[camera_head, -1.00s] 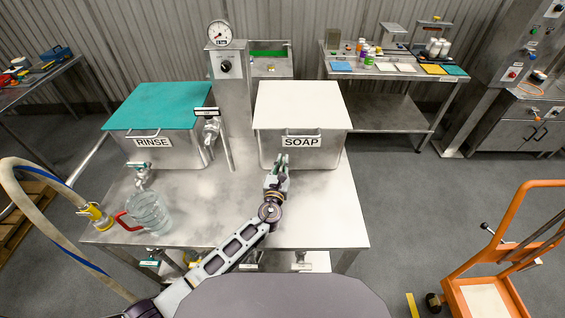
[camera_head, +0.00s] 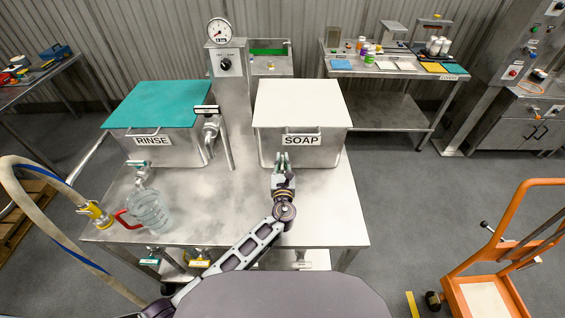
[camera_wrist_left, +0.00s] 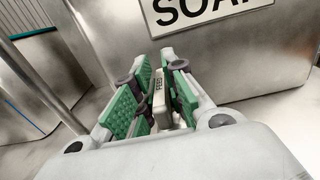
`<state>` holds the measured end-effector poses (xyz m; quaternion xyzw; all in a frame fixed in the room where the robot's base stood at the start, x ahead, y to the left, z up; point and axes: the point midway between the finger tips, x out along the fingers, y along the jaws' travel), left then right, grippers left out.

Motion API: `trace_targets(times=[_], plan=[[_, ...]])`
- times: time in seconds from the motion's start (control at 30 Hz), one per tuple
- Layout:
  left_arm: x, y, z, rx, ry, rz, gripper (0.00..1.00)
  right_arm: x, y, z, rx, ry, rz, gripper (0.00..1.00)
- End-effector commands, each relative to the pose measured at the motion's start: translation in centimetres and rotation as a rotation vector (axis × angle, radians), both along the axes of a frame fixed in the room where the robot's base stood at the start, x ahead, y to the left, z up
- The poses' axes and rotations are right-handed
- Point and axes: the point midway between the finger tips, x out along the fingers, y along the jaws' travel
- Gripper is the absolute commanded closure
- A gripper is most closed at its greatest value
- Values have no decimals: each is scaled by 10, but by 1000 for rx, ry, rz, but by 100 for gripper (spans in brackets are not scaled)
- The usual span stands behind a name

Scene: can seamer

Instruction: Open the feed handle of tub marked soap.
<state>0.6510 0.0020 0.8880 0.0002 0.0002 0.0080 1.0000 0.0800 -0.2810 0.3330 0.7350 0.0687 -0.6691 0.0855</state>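The tub marked soap (camera_head: 302,108) stands at the back of the steel table, with a pale lid and a SOAP label. My left gripper (camera_head: 283,160) is just in front of this tub, below the label. In the left wrist view, its green-padded fingers (camera_wrist_left: 160,92) lie close along both sides of the feed handle (camera_wrist_left: 158,86), a narrow bar with a small white tag. The gripper looks shut on it. The handle points roughly along the fingers, toward the tub. The valve body under it is hidden by the gripper. My right gripper is out of view.
The rinse tub (camera_head: 152,148) with a teal lid stands to the left, with its own handle (camera_head: 139,163) in front. A clear jug (camera_head: 150,210) with a red handle stands at the table's left front. The table's right front is clear.

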Motion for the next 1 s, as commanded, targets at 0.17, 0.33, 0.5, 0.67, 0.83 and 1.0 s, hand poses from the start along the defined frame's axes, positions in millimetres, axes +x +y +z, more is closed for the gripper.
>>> trace_targets(times=[0.17, 0.33, 0.5, 0.67, 0.83, 1.0], plan=[[0, 0, 0, 0, 0, 0, 68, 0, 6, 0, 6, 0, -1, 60], [0, 0, 0, 0, 0, -1, 68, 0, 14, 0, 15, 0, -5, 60], [-1, 0, 0, 0, 0, -1, 68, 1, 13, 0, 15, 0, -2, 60], [-6, 0, 0, 1, 0, -1, 68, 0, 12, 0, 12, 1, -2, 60], [-17, 0, -1, 1, 1, -2, 68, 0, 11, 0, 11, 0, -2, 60], [-33, 0, -1, -1, 1, -1, 68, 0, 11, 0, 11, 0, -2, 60]])
